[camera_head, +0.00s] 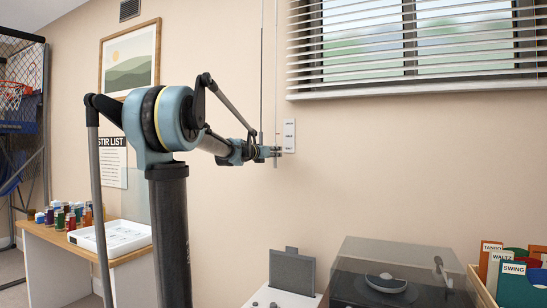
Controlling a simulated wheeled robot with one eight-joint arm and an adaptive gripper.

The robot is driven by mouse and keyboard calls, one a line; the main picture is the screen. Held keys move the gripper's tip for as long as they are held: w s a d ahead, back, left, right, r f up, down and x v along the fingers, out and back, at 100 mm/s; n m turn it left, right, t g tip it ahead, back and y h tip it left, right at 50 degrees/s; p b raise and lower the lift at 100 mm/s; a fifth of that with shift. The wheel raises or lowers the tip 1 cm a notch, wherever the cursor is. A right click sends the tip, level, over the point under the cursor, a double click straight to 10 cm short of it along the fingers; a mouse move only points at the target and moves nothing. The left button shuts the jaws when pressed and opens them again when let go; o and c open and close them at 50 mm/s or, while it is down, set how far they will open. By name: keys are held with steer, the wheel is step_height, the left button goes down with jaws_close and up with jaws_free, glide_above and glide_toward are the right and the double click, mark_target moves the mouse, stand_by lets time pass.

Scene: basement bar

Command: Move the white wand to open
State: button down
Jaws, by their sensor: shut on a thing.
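The white wand (276,70) is a thin upright rod that hangs in front of the wall, left of the window blind (415,50). My gripper (277,152) is shut on the wand near its lower end. A short piece of the wand shows below the fingers. The fingers are small in view and hide the gripped part. The blind's white slats are spaced apart, and window panes and greenery show between them.
A second, darker thin line (262,60) hangs just left of the wand. A small white plate (289,135) is on the wall right beside my gripper. Below stand a turntable (400,275) with a clear cover and a record crate (482,290). A side table (60,240) holds several bottles.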

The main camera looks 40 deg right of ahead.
steer(key=r, duration=0.5)
steer(key=shift+w+r, duration=0.25)
steer(key=shift+r, duration=0.05)
steer(key=c, duration=1.6)
jaws_free()
steer(key=shift+a+r, duration=0.1)
steer(key=shift+a, duration=0.1)
steer(key=shift+o, duration=0.2)
steer(key=shift+d, duration=0.1)
steer(key=shift+s, duration=0.1)
glide_toward(275, 139)
steer(key=a, duration=0.1)
steer(key=shift+w+a, duration=0.2)
steer(key=shift+w, duration=0.15)
